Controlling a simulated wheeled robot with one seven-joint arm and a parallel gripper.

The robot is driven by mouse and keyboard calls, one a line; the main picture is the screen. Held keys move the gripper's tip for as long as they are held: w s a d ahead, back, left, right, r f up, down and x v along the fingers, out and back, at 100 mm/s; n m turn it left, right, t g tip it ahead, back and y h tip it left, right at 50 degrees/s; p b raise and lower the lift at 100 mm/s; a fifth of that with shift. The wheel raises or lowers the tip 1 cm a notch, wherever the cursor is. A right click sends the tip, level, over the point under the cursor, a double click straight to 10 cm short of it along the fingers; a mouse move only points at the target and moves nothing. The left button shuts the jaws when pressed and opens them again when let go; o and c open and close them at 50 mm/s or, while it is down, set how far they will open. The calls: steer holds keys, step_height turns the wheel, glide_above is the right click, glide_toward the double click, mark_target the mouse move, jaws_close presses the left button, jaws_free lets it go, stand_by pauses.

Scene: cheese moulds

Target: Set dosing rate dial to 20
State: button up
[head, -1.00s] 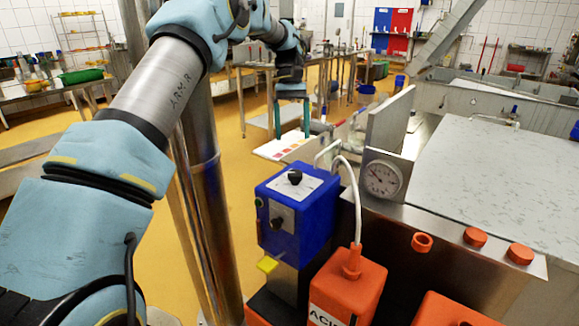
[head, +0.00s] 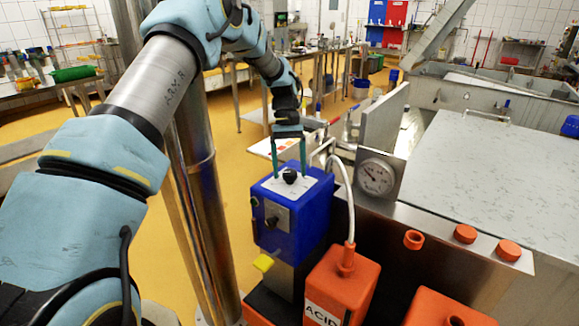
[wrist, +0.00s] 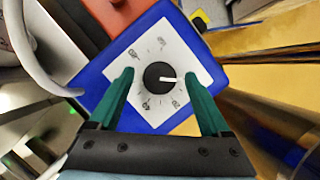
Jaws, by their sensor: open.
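The dosing rate dial is a black round knob (head: 290,176) on the white plate (head: 272,187) on top of the blue dosing pump (head: 305,220). In the wrist view the knob (wrist: 159,76) has a white pointer line aimed to the right of the picture. Small markings ring it on the white plate (wrist: 140,62), too blurred to read surely. My gripper (head: 290,172) points down over the pump, its two green fingers on either side of the knob. In the wrist view my gripper (wrist: 160,74) is open, with gaps between knob and fingers.
A white hose (head: 349,205) arcs close beside the pump to an orange acid container (head: 342,280). A round gauge (head: 375,177) stands to the right.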

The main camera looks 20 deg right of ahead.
steer(key=shift+c, duration=0.3)
jaws_close()
stand_by(0.3)
steer(key=shift+m, duration=0.4)
steer(key=m+y, duration=0.1)
steer(key=m, duration=0.1)
steer(key=m+y+p, duration=0.1)
steer(key=m, duration=0.1)
steer(key=shift+s+d+r+m+t, duration=0.1)
steer(key=shift+d+m+t, duration=0.1)
steer(key=shift+m+t, duration=0.15)
steer(key=m+t, duration=0.1)
steer(key=m, duration=0.1)
steer(key=m+t, duration=0.1)
steer(key=m, duration=0.2)
steer(key=shift+y, duration=0.4)
steer(key=shift+s, duration=0.1)
steer(key=shift+o, duration=0.3)
jaws_free()
